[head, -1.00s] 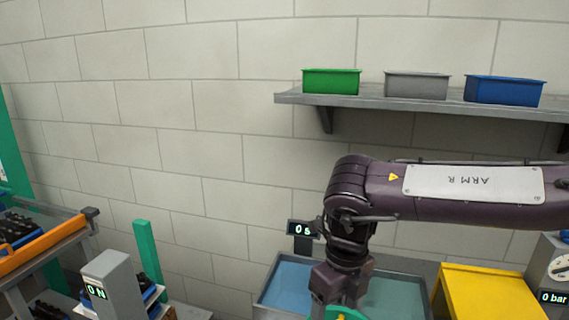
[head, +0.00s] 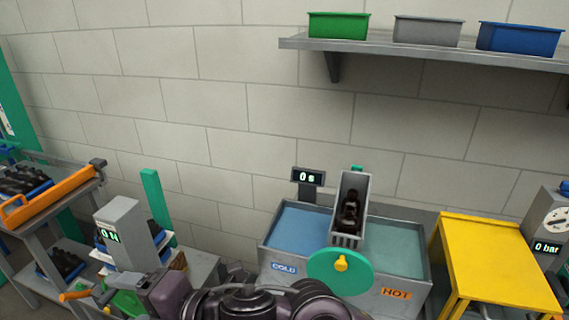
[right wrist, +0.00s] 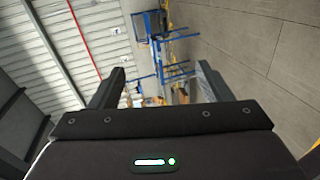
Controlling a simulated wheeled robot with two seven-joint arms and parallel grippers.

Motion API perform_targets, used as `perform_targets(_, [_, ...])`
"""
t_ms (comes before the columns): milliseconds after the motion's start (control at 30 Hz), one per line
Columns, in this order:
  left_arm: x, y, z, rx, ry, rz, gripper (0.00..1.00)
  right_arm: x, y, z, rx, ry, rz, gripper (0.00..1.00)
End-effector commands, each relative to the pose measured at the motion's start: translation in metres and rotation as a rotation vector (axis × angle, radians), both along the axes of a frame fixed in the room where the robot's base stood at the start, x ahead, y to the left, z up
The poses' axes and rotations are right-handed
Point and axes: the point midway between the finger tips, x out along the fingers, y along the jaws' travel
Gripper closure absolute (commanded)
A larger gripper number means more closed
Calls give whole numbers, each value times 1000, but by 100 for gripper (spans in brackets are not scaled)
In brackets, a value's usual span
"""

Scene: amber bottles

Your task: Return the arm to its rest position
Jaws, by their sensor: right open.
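My right arm (head: 265,303) shows as dark purple, folded links along the bottom edge in the head view, in front of the water bath. Its gripper cannot be made out clearly there. In the right wrist view my right gripper (right wrist: 159,75) is open, with its two dark fingers wide apart and nothing between them. That view looks past the fingers at a ribbed ceiling, a pale wall and distant blue frames. My left gripper is not in view.
The bath (head: 398,278) has COLD and HOT sides and a grey holder (head: 345,240) with dark bottles, behind a green disc (head: 341,272). A yellow stand (head: 490,250) is right, an orange-railed rack (head: 50,200) left. A shelf (head: 430,52) holds three bins.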

Motion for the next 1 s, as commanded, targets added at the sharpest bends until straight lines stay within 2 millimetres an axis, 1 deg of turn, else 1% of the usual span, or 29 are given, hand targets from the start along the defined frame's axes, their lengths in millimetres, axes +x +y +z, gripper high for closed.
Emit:
perform_targets(33, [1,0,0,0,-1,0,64,11,-11,6,65,103,-105,28])
perform_targets(67, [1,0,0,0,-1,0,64,20,-19,9,97,158,-171,28])
perform_targets(100, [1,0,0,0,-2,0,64,33,-33,10,139,237,-262,28])
perform_targets(167, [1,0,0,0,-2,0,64,51,-57,6,195,360,-401,28])
perform_targets(200, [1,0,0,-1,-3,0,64,62,-76,1,228,443,-496,28])
perform_targets(267, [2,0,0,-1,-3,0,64,77,-107,-13,272,571,-641,28])
perform_targets(300, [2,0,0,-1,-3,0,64,84,-130,-25,296,656,-742,28])
perform_targets(367, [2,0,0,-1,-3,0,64,90,-167,-48,327,787,-895,28])
perform_targets(400, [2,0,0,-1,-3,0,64,90,-192,-65,343,873,-1001,28])
perform_targets(467, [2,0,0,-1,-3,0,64,86,-230,-92,363,997,-1154,28])
perform_targets(500, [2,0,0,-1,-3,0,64,80,-252,-108,369,1068,-1249,28])
perform_targets(567, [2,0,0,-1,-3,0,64,69,-282,-129,376,1159,-1374,28])
perform_targets(600, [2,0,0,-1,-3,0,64,60,-299,-142,378,1210,-1447,28])
perform_targets(700, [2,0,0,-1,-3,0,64,38,-334,-166,378,1314,-1604,28])
perform_targets(800, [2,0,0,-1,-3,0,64,15,-362,-185,373,1394,-1736,28])
perform_targets(1000, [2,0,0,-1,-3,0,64,-31,-406,-210,357,1517,-1966,28])
